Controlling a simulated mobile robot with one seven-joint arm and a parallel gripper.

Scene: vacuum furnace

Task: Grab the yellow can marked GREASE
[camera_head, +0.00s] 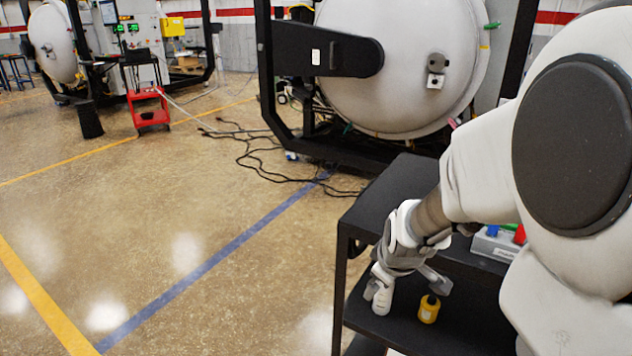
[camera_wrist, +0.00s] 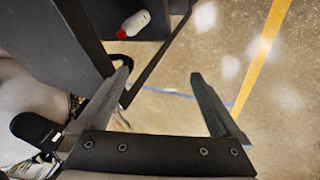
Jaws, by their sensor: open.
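A small yellow can (camera_head: 428,309) with a dark top stands upright on the black lower shelf of the cart. Its marking is too small to read. My gripper (camera_head: 412,280) is over the left part of that shelf in the head view, close above and beside the can and apparently not holding it. In the wrist view my gripper (camera_wrist: 160,75) shows two spread fingers with nothing between them but floor beyond. The can does not show in the wrist view.
The black cart (camera_head: 375,212) has an upper top and edge posts around the shelf. A white and red bottle (camera_wrist: 134,24) shows in the wrist view. A grey box (camera_head: 496,243) with blue and red items is behind my arm. Open floor lies left.

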